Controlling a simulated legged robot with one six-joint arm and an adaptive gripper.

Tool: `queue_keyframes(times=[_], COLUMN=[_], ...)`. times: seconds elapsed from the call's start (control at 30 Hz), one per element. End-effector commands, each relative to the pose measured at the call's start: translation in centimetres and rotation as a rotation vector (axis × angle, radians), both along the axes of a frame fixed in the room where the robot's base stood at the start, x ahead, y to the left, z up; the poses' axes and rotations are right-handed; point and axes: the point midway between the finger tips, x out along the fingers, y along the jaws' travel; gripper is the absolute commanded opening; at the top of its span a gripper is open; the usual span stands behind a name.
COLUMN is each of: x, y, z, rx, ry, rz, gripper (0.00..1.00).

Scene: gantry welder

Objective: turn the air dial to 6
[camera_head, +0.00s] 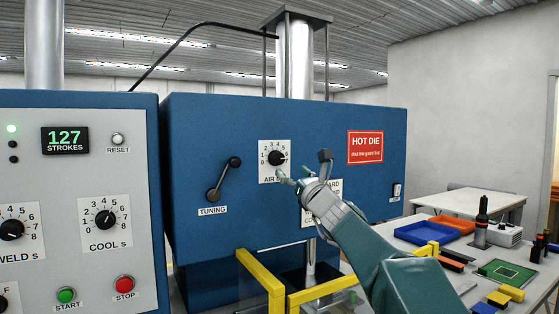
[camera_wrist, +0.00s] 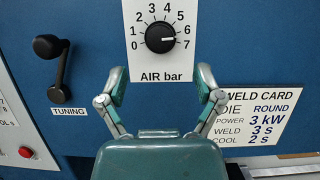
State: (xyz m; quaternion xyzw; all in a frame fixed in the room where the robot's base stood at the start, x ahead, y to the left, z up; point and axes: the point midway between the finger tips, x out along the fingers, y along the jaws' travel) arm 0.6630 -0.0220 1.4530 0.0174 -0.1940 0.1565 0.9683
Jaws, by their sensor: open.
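The air dial (camera_wrist: 160,39) is a round black knob on a white plate marked 0 to 7, labelled "AIR bar". Its white pointer mark faces right, between 6 and 7 and seemingly nearer 7. In the head view the dial (camera_head: 277,158) is on the blue machine front, left of my gripper (camera_head: 304,166). In the wrist view my gripper (camera_wrist: 161,84) is open and empty, its two fingers spread apart below the dial. The fingers do not appear to touch the knob. The gap in depth is hard to tell.
A black tuning crank (camera_wrist: 59,70) is left of the dial. A weld card (camera_wrist: 262,115) is at lower right, and a hot die sign (camera_head: 365,147) is further right. A yellow guard frame (camera_head: 262,285) stands below. A bench with trays (camera_head: 452,225) is at right.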

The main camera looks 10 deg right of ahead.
Motion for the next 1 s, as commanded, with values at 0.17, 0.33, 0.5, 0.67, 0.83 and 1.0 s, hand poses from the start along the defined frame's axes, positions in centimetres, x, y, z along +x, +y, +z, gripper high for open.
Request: queue_keyframes(times=[0.17,0.33,0.5,0.67,0.83,1.0], x=[2.2,3.9,5.2,5.8,6.0,6.0], y=[0.8,1.4,1.8,2.0,2.1,2.1], z=[0.9,1.7,2.3,2.7,2.7,2.7], rx=[-0.001,-0.001,-0.002,-0.001,-0.002,-0.002], ry=[0.0,-0.002,-0.001,-0.002,-0.001,-0.001], rz=[0.001,-0.001,0.001,-0.001,-0.001,-0.001], gripper=[0.84,0.84,0.84,0.84,0.84,0.66])
